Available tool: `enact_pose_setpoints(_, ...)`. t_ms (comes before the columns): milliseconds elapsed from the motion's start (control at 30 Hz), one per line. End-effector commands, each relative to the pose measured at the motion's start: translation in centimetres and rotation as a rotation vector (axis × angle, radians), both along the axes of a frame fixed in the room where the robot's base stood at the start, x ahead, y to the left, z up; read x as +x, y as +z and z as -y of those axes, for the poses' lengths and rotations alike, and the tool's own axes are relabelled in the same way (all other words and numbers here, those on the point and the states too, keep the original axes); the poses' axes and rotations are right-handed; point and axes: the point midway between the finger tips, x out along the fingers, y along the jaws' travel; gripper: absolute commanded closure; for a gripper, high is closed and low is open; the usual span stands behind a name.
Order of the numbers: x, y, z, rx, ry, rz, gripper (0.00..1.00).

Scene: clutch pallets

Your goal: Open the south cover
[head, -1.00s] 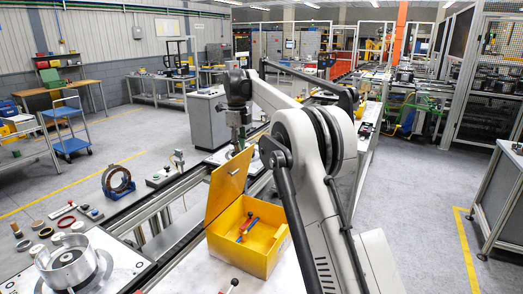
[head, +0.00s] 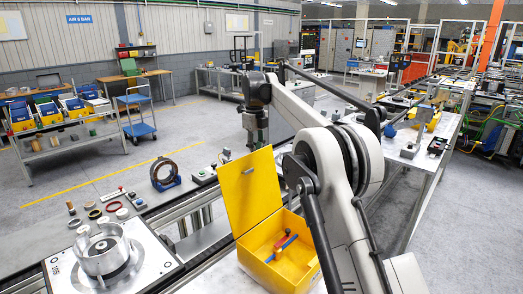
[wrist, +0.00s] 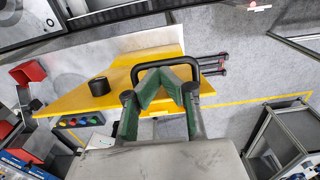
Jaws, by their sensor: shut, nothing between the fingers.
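A yellow box (head: 291,273) stands at the front centre of the head view, with red and blue-handled items (head: 284,245) inside. Its yellow cover (head: 250,190) stands raised, with a small grey fitting near its top edge. My gripper (head: 258,142) points down by the cover's top edge; whether they touch is unclear. In the wrist view my gripper (wrist: 166,84) has its green-padded fingertips together, with nothing held. I cannot tell whether the fingers touch the handle.
A metal cylinder fixture (head: 103,252) stands on the bench at left. A dark ring in a blue stand (head: 165,174) sits behind it. A blue trolley (head: 138,113) stands farther back. The floor between is clear. Another bench (head: 415,150) is at right.

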Motion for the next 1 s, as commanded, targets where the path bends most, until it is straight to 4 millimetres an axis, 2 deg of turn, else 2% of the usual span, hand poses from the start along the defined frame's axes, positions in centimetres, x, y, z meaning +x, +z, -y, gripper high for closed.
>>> enact_pose_setpoints(467,0.0,0.3,0.0,0.0,0.0,0.0,1.0)
enact_pose_setpoints(867,0.1,5.2,-0.2,0.0,0.0,0.0,1.0)
enact_pose_setpoints(1000,0.2,6.3,-0.2,0.0,0.0,0.0,1.0)
